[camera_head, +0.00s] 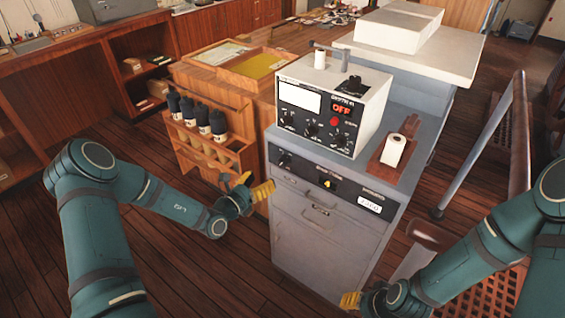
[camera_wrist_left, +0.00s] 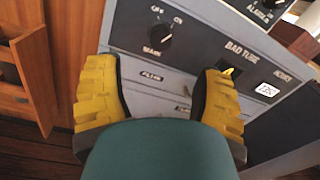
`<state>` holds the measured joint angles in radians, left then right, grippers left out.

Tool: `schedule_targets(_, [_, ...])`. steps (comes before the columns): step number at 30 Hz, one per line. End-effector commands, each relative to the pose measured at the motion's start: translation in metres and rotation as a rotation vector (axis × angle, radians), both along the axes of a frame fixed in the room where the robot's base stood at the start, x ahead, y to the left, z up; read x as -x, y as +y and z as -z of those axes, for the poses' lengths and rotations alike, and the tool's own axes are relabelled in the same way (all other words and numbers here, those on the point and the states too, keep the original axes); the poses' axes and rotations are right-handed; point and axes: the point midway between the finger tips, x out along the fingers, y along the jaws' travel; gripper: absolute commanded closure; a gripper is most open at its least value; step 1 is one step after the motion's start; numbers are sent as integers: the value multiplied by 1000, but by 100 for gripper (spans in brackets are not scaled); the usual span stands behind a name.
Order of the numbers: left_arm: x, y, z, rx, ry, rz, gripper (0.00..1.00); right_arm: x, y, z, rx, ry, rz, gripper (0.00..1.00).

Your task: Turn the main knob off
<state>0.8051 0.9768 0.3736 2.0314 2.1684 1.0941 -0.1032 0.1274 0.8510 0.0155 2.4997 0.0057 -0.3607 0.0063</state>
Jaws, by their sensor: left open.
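The main knob (camera_head: 285,158) is a round black knob at the left end of the grey cabinet's upper front panel. In the left wrist view the knob (camera_wrist_left: 158,36) has OFF and ON marks above it and a MAIN label below. Its light pointer line seems to lean up and right, toward ON. My left gripper (camera_head: 250,185), with yellow fingers, is in front of the cabinet's left edge, below and left of the knob. In the left wrist view it is open (camera_wrist_left: 157,74) and empty, with the knob beyond the gap. My right gripper (camera_head: 352,298) is low at the bottom edge, partly hidden.
A white control box (camera_head: 364,122) with a lit OFF sign stands on the cabinet (camera_head: 295,235). A paper roll (camera_head: 394,150) is beside it. A wooden rack (camera_head: 243,158) with black bottles is close left of my left gripper. A metal railing (camera_head: 480,145) is at right.

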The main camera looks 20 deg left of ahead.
Motion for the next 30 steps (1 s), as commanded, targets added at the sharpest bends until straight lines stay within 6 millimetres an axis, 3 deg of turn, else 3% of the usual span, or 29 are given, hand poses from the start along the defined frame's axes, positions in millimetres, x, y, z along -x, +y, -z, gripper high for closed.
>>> schedule_targets(9, [-58,-25,1,-1,-1,4,32,2,0,8,-2,6,-4,53])
schedule_targets(15, [-84,-36,1,-1,0,4,32,4,1,12,-2,8,-6,53])
schedule_targets(21, [-95,-40,0,-1,0,2,32,4,1,13,-2,10,-8,53])
schedule_targets(30, [-96,-41,0,0,1,3,34,4,1,13,-2,10,-8,53])
